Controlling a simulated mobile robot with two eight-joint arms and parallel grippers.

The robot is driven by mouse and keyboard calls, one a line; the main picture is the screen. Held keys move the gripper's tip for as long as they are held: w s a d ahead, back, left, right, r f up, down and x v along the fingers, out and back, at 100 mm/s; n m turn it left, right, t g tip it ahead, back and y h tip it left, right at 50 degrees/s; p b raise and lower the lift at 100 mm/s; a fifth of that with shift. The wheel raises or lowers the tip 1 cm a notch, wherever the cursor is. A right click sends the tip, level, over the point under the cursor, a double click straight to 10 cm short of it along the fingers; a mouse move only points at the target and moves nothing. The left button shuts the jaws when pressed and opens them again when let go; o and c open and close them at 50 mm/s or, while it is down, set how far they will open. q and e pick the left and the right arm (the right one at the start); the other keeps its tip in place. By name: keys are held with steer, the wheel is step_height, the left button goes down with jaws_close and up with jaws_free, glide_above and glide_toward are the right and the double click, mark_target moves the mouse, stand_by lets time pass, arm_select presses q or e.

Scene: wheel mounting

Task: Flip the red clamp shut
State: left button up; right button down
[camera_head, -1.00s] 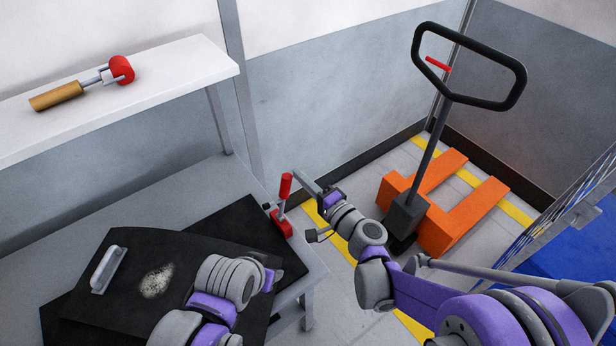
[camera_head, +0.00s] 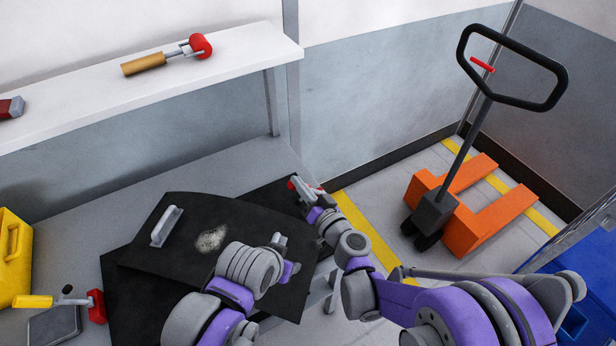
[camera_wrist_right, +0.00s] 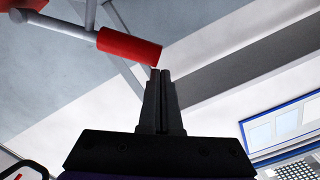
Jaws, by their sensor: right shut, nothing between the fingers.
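The red clamp (camera_head: 291,185) is at the far right corner of the workbench, mostly hidden behind my right gripper in the head view. In the right wrist view its red handle (camera_wrist_right: 130,46) is on a grey rod, slanting across the upper left. My right gripper (camera_head: 300,186) is shut and empty at the clamp. Its fingertips (camera_wrist_right: 160,72) appear just below the handle's free end; contact cannot be told. My left gripper (camera_head: 286,254) is over the black plate's right part, its fingers too small to judge.
The black plate (camera_head: 150,262) with a grey handle lies on the workbench (camera_head: 110,195). A shelf (camera_head: 240,55) above holds a wooden-handled tool (camera_head: 145,64). An orange pallet truck (camera_head: 470,230) stands at right.

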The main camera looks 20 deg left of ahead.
arm_select(q)
steer(key=shift+s+f+b, duration=0.25)
steer(key=shift+f+b, duration=0.1)
steer(key=shift+f, duration=0.2)
steer(key=shift+s+f+b, duration=0.25)
steer(key=shift+f+b, duration=0.1)
steer(key=shift+f, duration=0.2)
arm_select(e)
steer(key=shift+n, duration=0.4)
steer(key=shift+s+a+f, duration=0.4)
steer(key=shift+s+f, duration=0.15)
steer(key=shift+f, duration=0.15)
steer(key=shift+s+a+f, duration=0.35)
steer(key=shift+s+f, duration=0.2)
steer(key=shift+f, duration=0.15)
steer(key=shift+s+a+f, duration=0.4)
steer(key=shift+s+f, duration=0.15)
steer(key=shift+f, duration=0.15)
